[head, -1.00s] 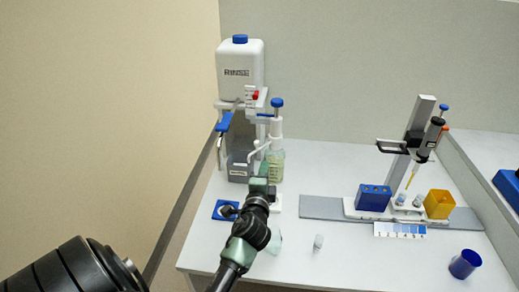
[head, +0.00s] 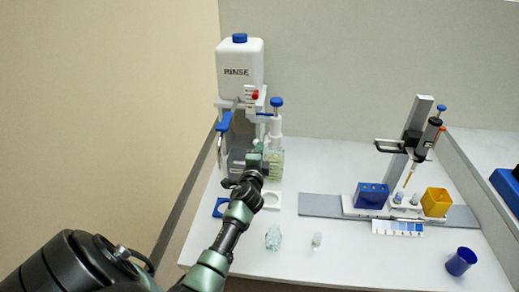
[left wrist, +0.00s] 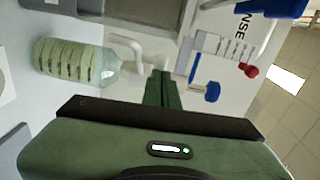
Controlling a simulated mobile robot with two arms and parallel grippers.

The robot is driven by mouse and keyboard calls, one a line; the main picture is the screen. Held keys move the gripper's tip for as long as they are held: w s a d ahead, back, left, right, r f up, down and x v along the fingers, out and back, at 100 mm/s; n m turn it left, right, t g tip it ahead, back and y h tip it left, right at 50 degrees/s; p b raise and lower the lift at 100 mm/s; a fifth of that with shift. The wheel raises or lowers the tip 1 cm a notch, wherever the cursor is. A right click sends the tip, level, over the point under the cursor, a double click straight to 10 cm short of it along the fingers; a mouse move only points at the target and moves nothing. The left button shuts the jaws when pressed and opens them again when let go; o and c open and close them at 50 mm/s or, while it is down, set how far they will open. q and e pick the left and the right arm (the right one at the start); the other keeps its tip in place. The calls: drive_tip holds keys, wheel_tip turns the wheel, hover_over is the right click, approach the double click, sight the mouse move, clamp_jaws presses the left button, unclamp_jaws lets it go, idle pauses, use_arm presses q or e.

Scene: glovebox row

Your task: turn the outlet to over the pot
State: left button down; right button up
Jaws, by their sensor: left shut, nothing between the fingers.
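My left gripper (head: 257,152) is shut and empty, its fingertips up at the white dispenser pump (head: 276,123) with a blue knob. In the left wrist view the shut green fingers (left wrist: 163,90) point at the dispenser. The white curved outlet tube (left wrist: 128,43) is beside the fingertips; I cannot tell whether they touch. In the head view the gripper mostly hides the outlet. A bottle of pale green liquid (head: 276,168) stands below the pump and shows in the wrist view (left wrist: 75,62). A small clear glass pot (head: 273,239) stands on the bench, nearer me. My right gripper is not in view.
A white RINSE tank (head: 240,68) with a blue lever (head: 224,122) stands at the back left. A white ring holder (head: 271,199) and a small vial (head: 317,239) are on the bench. A blue rack (head: 370,196), yellow box (head: 436,203) and blue cup (head: 461,262) are at right.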

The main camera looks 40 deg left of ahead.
use_arm(q)
drive_tip(key=shift+a, duration=0.1)
drive_tip(key=w+a+b, duration=0.1)
drive_tip(key=a, duration=0.7)
drive_tip(key=shift+a+b, duration=0.25)
drive_tip(key=shift+b, duration=0.15)
drive_tip(key=shift+w, duration=0.1)
idle(0.5)
